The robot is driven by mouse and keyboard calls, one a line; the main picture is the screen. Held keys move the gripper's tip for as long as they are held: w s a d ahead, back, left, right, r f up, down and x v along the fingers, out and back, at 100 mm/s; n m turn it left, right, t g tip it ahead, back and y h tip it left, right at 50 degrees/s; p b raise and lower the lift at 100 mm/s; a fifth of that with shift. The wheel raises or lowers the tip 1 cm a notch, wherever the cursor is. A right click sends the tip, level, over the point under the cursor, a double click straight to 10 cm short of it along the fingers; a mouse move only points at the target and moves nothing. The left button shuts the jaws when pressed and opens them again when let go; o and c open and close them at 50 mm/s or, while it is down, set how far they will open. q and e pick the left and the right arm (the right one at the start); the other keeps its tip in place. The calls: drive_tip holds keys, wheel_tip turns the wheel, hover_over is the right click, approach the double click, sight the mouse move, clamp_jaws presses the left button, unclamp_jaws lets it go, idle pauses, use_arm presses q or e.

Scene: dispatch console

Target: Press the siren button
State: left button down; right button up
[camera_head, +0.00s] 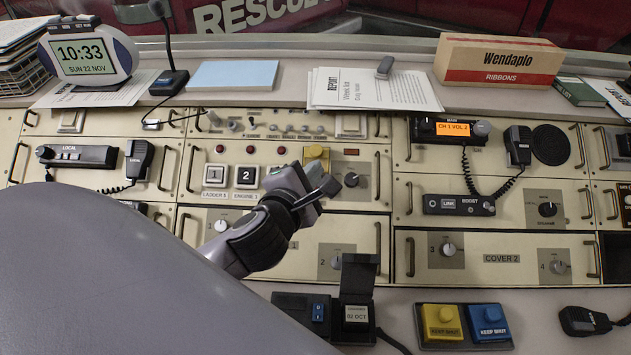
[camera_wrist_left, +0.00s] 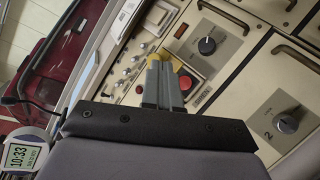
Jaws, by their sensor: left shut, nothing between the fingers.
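My left gripper (camera_head: 322,194) is shut and empty, held over the middle console panel just right of the square button 2 (camera_head: 246,176). In the left wrist view, the shut fingers (camera_wrist_left: 160,68) point up the panel. In the head view my gripper hides that spot. Whether the fingers touch the panel, I cannot tell. My right gripper is not in view.
A yellow part (camera_head: 316,155) is just above the gripper, with a dark knob (camera_head: 351,180) to its right. Square button 1 (camera_head: 215,176) is further left. A raised black cover (camera_head: 358,275) and boxes marked KEEP SHUT (camera_head: 441,322) stand on the front ledge.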

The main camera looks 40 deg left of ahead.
use_arm(q)
drive_tip(key=w+f+b, duration=0.1)
drive_tip(key=w+a+f+b, duration=0.1)
drive_tip(key=f, duration=0.1)
drive_tip(key=f+b, duration=0.1)
drive_tip(key=f, duration=0.1)
drive_tip(key=shift+w+a+f, duration=0.2)
drive_tip(key=shift+w+a, duration=0.15)
drive_tip(key=shift+w, duration=0.05)
drive_tip(key=shift+w+a+f+b, duration=0.35)
drive_tip(key=shift+w+f, duration=0.2)
drive_tip(key=shift+f, duration=0.25)
idle(1.2)
drive_tip(key=shift+w+a+f, duration=0.1)
drive_tip(key=shift+w+f, duration=0.1)
drive_tip(key=shift+f, duration=0.1)
drive_tip(key=shift+w+a+f, duration=0.2)
drive_tip(key=shift+w+f, duration=0.05)
drive_tip(key=shift+f, duration=0.45)
idle(1.1)
